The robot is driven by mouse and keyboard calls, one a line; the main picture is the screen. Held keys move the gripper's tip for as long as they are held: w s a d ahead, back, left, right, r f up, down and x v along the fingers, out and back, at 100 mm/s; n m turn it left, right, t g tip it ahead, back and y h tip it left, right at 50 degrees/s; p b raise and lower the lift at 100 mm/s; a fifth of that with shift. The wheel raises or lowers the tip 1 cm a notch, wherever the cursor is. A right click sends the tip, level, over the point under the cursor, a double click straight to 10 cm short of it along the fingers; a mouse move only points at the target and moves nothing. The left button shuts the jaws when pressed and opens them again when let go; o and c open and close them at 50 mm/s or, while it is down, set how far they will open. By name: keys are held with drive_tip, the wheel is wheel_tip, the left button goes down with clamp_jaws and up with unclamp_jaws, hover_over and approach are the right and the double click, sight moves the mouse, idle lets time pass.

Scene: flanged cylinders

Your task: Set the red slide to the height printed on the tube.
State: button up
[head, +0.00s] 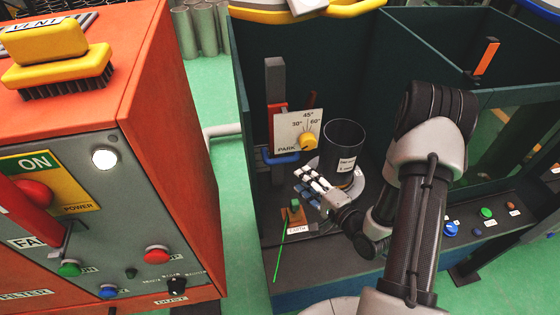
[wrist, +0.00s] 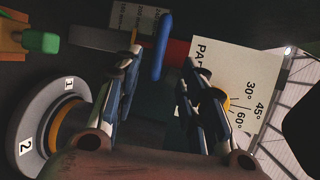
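The red slide (head: 278,124) appears on an upright grey post (head: 275,76) behind the work deck in the head view. A blue bar (head: 284,158) sits at its lower end. Red also shows beside the blue bar (wrist: 162,48) in the wrist view (wrist: 178,51). The dark tube (head: 342,142) stands upright on a round flange; the print on its white label (head: 346,164) is too small to read. My gripper (head: 306,181) is left of the tube, below the slide. In the wrist view its fingers (wrist: 161,62) are apart, with the blue bar beyond or between them; contact is unclear.
A white angle plate (head: 290,133) with a yellow knob (head: 308,141) stands between post and tube. A green-topped block (head: 294,207) is left of my gripper. Coloured buttons (head: 486,212) line the right front. A numbered flange (wrist: 27,147) shows in the wrist view.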

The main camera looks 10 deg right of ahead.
sight(281, 161)
drive_tip(key=b+x, duration=0.1)
drive_tip(key=x, duration=1.2)
drive_tip(key=shift+f+b, duration=0.1)
drive_tip(key=shift+b, duration=0.2)
drive_tip(key=shift+c, duration=0.4)
drive_tip(key=shift+s, duration=0.1)
clamp_jaws()
